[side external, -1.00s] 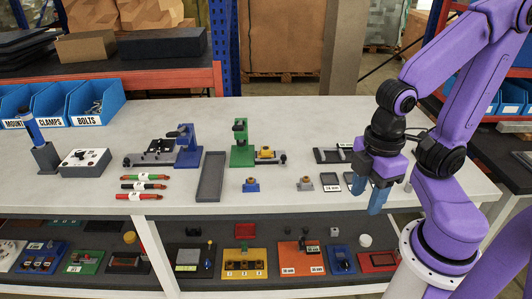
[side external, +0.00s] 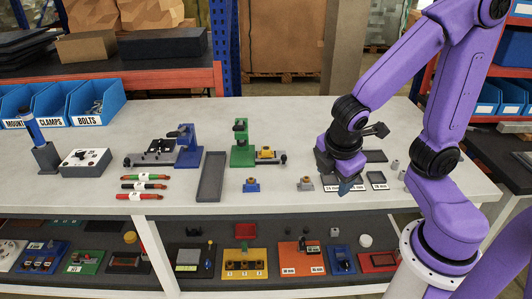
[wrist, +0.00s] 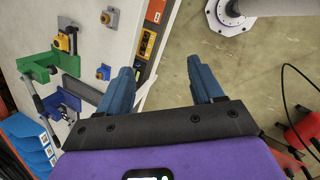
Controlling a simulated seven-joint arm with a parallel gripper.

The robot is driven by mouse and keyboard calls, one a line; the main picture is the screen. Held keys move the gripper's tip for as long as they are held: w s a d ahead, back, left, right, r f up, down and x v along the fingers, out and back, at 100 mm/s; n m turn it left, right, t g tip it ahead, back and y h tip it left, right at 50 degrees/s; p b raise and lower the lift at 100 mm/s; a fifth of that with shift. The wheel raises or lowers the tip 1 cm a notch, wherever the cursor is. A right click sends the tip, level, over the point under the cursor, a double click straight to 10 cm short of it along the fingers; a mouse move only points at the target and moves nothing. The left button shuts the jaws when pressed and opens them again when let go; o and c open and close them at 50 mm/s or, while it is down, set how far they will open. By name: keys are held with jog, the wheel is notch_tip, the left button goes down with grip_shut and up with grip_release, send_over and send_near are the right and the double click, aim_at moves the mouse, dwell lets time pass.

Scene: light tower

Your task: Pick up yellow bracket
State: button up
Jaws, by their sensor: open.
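The yellow bracket (side external: 265,153) sits on the bar beside the green clamp stand (side external: 242,148), near the middle of the bench. In the wrist view the yellow bracket (wrist: 62,41) shows at the upper left, near the green stand (wrist: 38,65). My gripper (side external: 348,188) is open and empty, near the front edge of the bench, to the right of the bracket and apart from it. In the wrist view my gripper's blue fingers (wrist: 159,66) are spread wide, with floor and the bench side between and beyond them.
A blue clamp stand (side external: 188,147) and a grey tray (side external: 211,177) lie left. Flat labelled trays (side external: 376,180) lie right.

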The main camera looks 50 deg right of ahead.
jog(key=w+d+f+n+t+h, duration=0.2)
jog(key=w+n, duration=0.1)
jog(key=w, duration=0.4)
jog(key=w+d+f+n+t+h, duration=0.1)
jog(key=w+n+h, duration=0.1)
jog(key=w, duration=0.4)
jog(key=n+t+h, duration=0.1)
jog(key=n+t, duration=0.2)
jog(key=n, duration=0.4)
send_near(266, 150)
jog(key=x, duration=0.9)
jog(key=shift+w+d+f, duration=0.1)
jog(key=shift+w+d, duration=0.1)
jog(key=shift+d, duration=0.05)
grip_shut()
